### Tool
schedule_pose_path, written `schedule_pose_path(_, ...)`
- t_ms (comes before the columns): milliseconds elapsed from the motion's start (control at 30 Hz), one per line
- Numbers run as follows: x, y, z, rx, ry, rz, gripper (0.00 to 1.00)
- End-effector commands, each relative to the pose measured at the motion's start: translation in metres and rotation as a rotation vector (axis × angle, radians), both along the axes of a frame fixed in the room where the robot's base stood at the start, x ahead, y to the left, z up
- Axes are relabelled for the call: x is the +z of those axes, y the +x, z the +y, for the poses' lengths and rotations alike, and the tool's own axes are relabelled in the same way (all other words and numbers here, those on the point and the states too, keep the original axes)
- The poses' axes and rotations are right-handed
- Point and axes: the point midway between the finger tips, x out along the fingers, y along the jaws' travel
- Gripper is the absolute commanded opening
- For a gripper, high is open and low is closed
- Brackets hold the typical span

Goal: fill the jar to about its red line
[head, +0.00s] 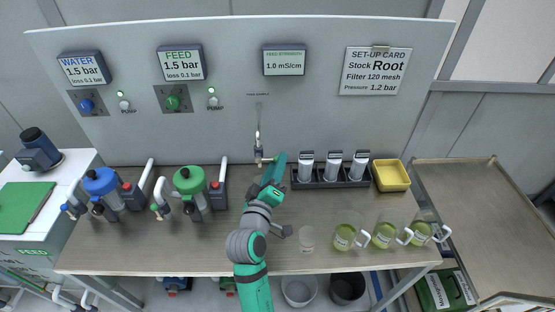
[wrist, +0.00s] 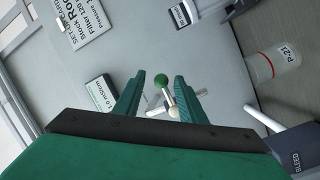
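The jar (head: 308,240) is clear and stands on the bench to the right of my arm. The wrist view shows the jar (wrist: 272,66) with a red line and a label reading P-21; I see no liquid in it. A small sample tap (head: 258,152) hangs from the back panel under a thin pipe. In the wrist view the tap (wrist: 169,99) has a green ball-ended lever, which shows between my fingertips. My gripper (wrist: 160,82) is open, its two green fingers apart on either side of the lever. In the head view my gripper (head: 275,168) is just right of the tap.
Jugs of yellow-green liquid (head: 385,235) stand on the right of the bench. A dark rack with white cartridges (head: 332,170) and a yellow tray (head: 391,175) are at the back. Blue-topped (head: 101,182) and green-topped (head: 189,180) filter units stand left. The bench's front middle-left is clear.

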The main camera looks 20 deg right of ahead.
Motion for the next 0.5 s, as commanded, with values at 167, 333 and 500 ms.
schedule_pose_path(167,0.000,0.018,-0.009,0.003,0.000,-0.001,0.37)
schedule_pose_path(333,0.000,0.024,-0.012,0.005,0.000,0.000,0.37)
schedule_pose_path(500,0.000,0.024,-0.013,0.004,0.000,0.000,0.37)
